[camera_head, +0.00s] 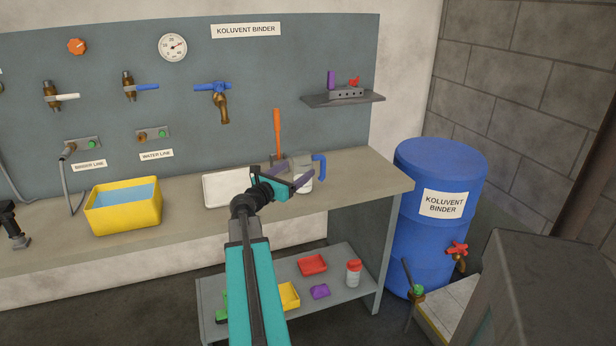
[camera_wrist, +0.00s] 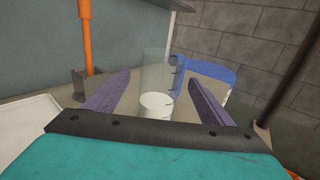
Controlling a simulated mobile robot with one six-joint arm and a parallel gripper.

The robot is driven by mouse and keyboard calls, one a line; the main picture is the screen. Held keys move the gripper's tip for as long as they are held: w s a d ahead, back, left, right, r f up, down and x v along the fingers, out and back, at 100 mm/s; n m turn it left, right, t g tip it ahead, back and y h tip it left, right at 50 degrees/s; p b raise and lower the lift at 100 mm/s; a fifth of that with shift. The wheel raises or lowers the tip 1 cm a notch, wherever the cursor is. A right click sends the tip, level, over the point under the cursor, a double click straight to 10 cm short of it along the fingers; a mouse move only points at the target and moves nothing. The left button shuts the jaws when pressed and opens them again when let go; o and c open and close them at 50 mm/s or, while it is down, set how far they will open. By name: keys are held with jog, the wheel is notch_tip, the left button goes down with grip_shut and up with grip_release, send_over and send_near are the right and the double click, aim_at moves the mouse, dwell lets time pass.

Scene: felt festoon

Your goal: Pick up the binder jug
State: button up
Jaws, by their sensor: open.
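The binder jug (camera_head: 305,169) is a clear jug with a blue handle and stands upright on the workbench towards its right end. In the wrist view the jug (camera_wrist: 156,80) shows marks on its side and white contents at the bottom, with the blue handle to the right. My gripper (camera_head: 298,173) is at the jug. In the wrist view the open purple fingers lie to the left and right of the jug, with visible space on both sides. The jug's lower part is partly hidden by my gripper in the head view.
A white tray (camera_head: 222,189) lies left of the jug, and an upright orange-handled tool (camera_head: 277,132) stands behind it. A yellow tub (camera_head: 124,220) with blue liquid is further left. A wall shelf (camera_head: 343,99) hangs above right. A blue drum (camera_head: 409,235) stands beyond the bench's right end.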

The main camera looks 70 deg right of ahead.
jog(key=shift+p+x, duration=0.4)
jog(key=shift+x, duration=2.2)
jog(key=shift+s, duration=0.15)
jog(key=c, duration=1.4)
jog(key=shift+o, duration=0.2)
jog(key=shift+r, duration=0.15)
